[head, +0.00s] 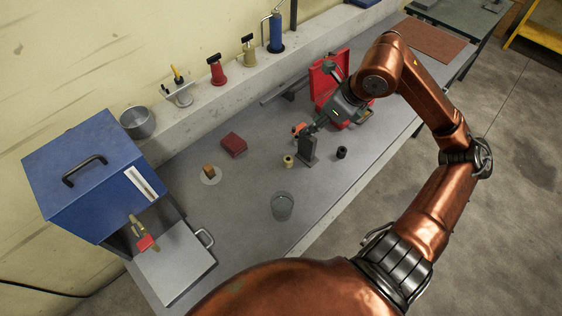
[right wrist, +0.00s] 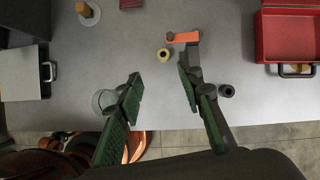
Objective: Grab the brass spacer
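The brass spacer (head: 288,160), a small yellow ring with a dark hole, stands on the grey bench beside a grey upright block (head: 308,150). In the right wrist view the spacer (right wrist: 165,55) lies beyond the fingertips, between their directions, clear of both. My right gripper (head: 325,97) is above the bench, up and right of the spacer in the head view, partly in front of a red case. In the right wrist view its green-padded fingers (right wrist: 162,79) are apart with nothing between them. My left gripper is not in view.
A black spacer (head: 341,152) stands right of the block; an orange piece (right wrist: 183,37) is at the block's top. A clear cup (head: 282,206) stands nearer the front edge. The open red case (head: 322,82) and a dark red box (head: 233,145) lie farther back.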

